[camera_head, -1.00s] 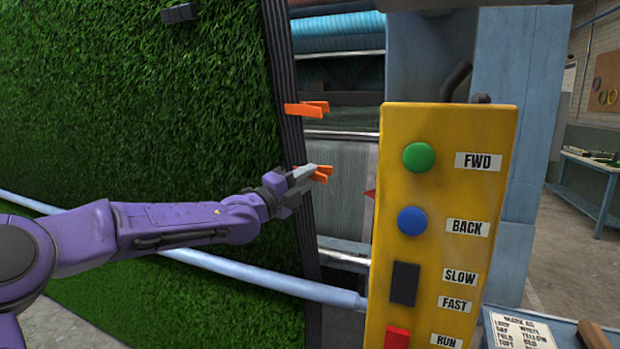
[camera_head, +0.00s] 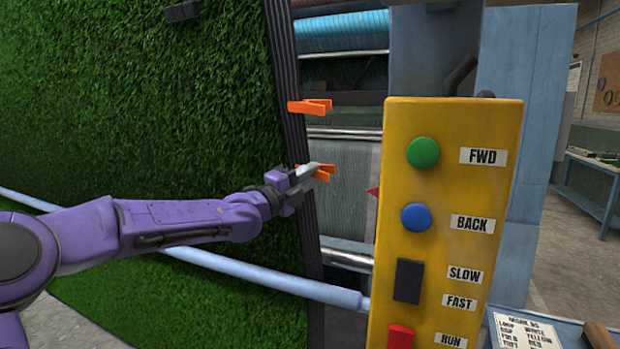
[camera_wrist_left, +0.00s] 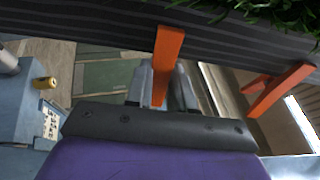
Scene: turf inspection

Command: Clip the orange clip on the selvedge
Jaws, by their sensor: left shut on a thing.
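The selvedge (camera_head: 290,95) is the dark ribbed band down the right edge of the hanging green turf. It also crosses the top of the left wrist view (camera_wrist_left: 105,30). My left gripper (camera_head: 309,171) is shut on an orange clip (camera_head: 325,174) at the selvedge's right edge. In the left wrist view, the held clip (camera_wrist_left: 168,50) stands up from between the fingers and its far end overlaps the band. I cannot tell whether it grips the band. A second orange clip (camera_head: 311,106) sits higher on the selvedge, apart from my gripper. My right gripper is not in view.
A yellow control box (camera_head: 450,200) with green and blue buttons stands close to the right of the clips. A pale blue bar (camera_head: 260,282) runs across the turf below my left arm. A metal roller (camera_head: 345,135) lies behind the selvedge.

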